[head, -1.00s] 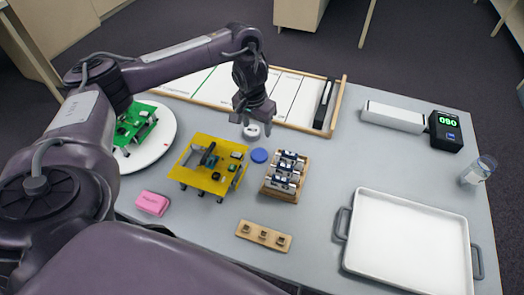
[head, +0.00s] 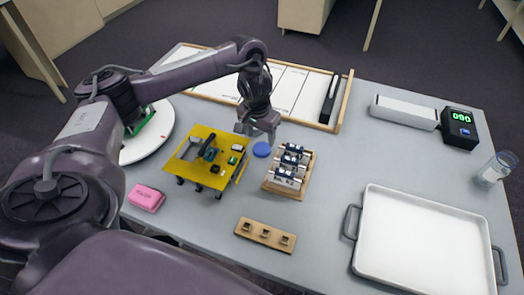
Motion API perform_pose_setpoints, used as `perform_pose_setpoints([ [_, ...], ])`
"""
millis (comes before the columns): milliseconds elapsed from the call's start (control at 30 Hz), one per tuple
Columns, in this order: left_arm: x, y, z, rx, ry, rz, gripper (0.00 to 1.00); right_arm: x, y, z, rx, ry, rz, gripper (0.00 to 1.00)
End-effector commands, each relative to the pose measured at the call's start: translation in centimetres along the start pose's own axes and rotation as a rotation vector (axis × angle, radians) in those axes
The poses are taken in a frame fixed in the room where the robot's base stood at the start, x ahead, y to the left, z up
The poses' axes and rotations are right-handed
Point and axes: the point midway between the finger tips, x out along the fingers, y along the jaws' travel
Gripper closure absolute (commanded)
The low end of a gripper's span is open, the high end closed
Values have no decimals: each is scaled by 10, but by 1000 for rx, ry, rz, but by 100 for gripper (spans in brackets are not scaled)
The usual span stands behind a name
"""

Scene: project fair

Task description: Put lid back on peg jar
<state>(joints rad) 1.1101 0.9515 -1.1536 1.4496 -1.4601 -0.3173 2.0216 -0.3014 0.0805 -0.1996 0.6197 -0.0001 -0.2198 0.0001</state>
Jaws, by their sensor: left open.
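A round blue lid (head: 262,149) lies flat on the grey table, between the yellow board and the wooden rack. My left gripper (head: 257,136) is open and empty, pointing down just behind and above the lid. I cannot tell the exact height of its fingers over it. A clear jar with a pale label (head: 495,169) stands at the table's far right edge and looks like the peg jar. Its contents are too small to make out. My right gripper is out of view.
A yellow circuit board on legs (head: 210,182) stands left of the lid. A wooden rack of small modules (head: 302,187) stands right of it. A white tray (head: 372,245) fills the front right. A digital display box (head: 460,128) stands near the jar. The table's right middle is clear.

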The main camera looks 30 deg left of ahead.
Motion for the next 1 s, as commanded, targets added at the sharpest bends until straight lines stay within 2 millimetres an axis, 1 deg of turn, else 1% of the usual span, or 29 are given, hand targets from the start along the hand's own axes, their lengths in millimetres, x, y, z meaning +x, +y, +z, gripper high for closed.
perform_pose_setpoints([
  [167,-2,0,-1,0,2,0,43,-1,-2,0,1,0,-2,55],
  [233,2,0,0,0,1,0,43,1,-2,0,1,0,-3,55],
  [267,5,0,1,0,0,1,43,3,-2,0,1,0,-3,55],
  [433,34,3,5,1,-2,2,43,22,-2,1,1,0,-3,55],
  [600,50,2,4,0,0,1,43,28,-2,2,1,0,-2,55],
  [1000,50,2,3,0,1,0,43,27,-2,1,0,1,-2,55],
])
